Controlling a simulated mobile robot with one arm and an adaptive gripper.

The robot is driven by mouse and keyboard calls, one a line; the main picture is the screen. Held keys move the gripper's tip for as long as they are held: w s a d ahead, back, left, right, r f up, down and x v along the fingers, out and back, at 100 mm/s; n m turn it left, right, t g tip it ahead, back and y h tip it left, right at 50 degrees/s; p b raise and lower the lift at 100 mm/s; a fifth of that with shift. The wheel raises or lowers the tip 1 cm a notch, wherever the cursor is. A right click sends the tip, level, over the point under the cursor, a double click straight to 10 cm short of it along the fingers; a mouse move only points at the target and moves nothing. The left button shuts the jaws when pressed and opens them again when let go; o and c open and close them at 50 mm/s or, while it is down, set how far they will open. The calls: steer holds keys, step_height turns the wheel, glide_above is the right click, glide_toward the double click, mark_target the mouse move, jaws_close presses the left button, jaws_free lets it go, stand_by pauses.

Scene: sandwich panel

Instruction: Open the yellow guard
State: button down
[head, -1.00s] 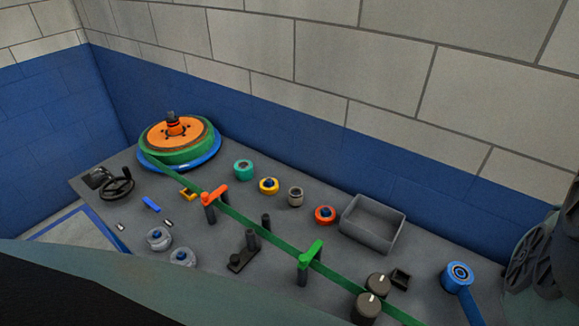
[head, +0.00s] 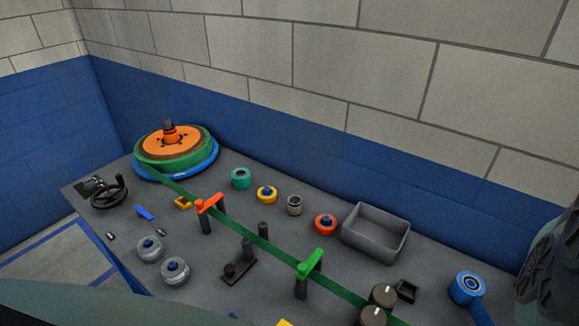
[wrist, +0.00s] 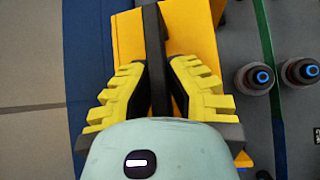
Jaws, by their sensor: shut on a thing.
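The yellow guard (wrist: 195,35) fills the top middle of the wrist view, with a dark bar-shaped handle (wrist: 153,35) running down its middle. My gripper (wrist: 157,85) has yellow ribbed fingers on both sides of this bar and is shut on it. The lower end of the bar is hidden behind my gripper's body. In the head view only a small yellow patch (head: 284,323), perhaps the guard, shows at the bottom edge. My gripper is out of that view.
Two grey rollers with blue caps (wrist: 255,78) stand right of the guard. On the grey panel, a green belt (head: 250,238) runs from the orange-topped reel (head: 172,143) past posts. A grey bin (head: 375,233) and a black handwheel (head: 108,191) are also there.

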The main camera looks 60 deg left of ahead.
steer(key=c, duration=0.9)
jaws_free()
steer(key=shift+c, duration=0.2)
steer(key=shift+a+r, duration=0.1)
steer(key=shift+s+a+r, duration=0.1)
steer(key=shift+s+r, duration=0.05)
steer(key=shift+s, duration=0.05)
steer(key=shift+v, duration=0.95)
steer(key=shift+s+a+r, duration=0.1)
steer(key=shift+a+r, duration=0.2)
steer(key=shift+r, duration=0.15)
steer(key=shift+s+a+r, duration=0.2)
steer(key=shift+a+r, duration=0.15)
steer(key=shift+a, duration=0.1)
steer(key=v, duration=0.7)
steer(key=shift+s, duration=0.1)
